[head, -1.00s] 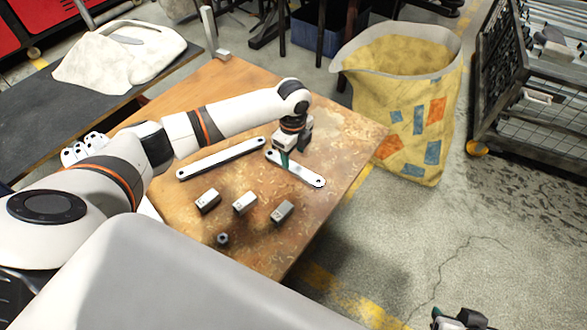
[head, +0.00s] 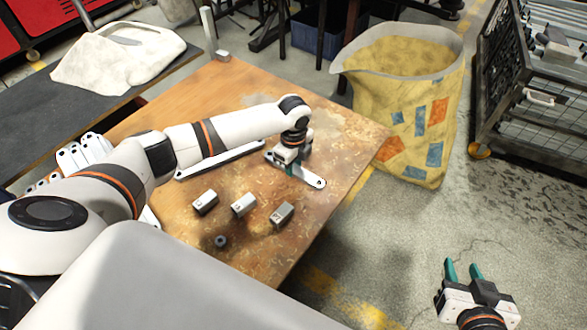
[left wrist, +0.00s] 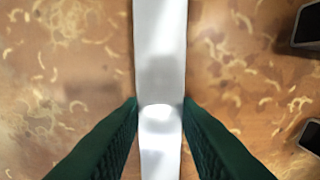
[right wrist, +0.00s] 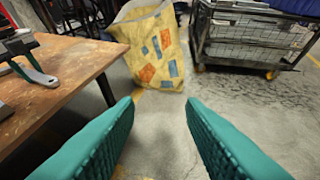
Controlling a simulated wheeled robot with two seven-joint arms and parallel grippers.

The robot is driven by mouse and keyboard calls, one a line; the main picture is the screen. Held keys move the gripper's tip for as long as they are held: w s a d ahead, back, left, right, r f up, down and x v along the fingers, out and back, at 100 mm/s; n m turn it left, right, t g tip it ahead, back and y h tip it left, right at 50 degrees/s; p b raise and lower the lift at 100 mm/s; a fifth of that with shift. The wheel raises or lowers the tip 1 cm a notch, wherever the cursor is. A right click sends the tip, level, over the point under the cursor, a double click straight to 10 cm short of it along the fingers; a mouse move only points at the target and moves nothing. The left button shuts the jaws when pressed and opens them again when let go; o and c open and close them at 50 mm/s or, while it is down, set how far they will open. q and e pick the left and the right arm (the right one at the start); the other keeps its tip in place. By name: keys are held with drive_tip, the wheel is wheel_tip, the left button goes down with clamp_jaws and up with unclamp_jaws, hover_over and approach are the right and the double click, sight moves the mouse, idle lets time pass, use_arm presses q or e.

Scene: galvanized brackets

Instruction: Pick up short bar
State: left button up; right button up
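The short bar (head: 311,180) is a flat silver strip with holes at its ends, lying on the wooden table. My left gripper (head: 289,168) is over its middle, pointing down. In the left wrist view the fingers of my left gripper (left wrist: 160,108) are against both long sides of the bar (left wrist: 160,50), closed to its width. The bar shows no clear gap from the table. In the right wrist view the bar (right wrist: 35,71) shows partly at the left. My right gripper (head: 463,270) is open and empty, beyond the table's right edge.
A longer bar (head: 222,161) lies to the left, partly behind my left arm. Several grey blocks (head: 243,204) and a small nut (head: 221,241) are on the table (head: 340,140) nearer me. A yellow sack (head: 410,120) and a mesh cart (head: 500,90) stand on the floor.

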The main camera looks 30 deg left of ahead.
use_arm(q)
clamp_jaws()
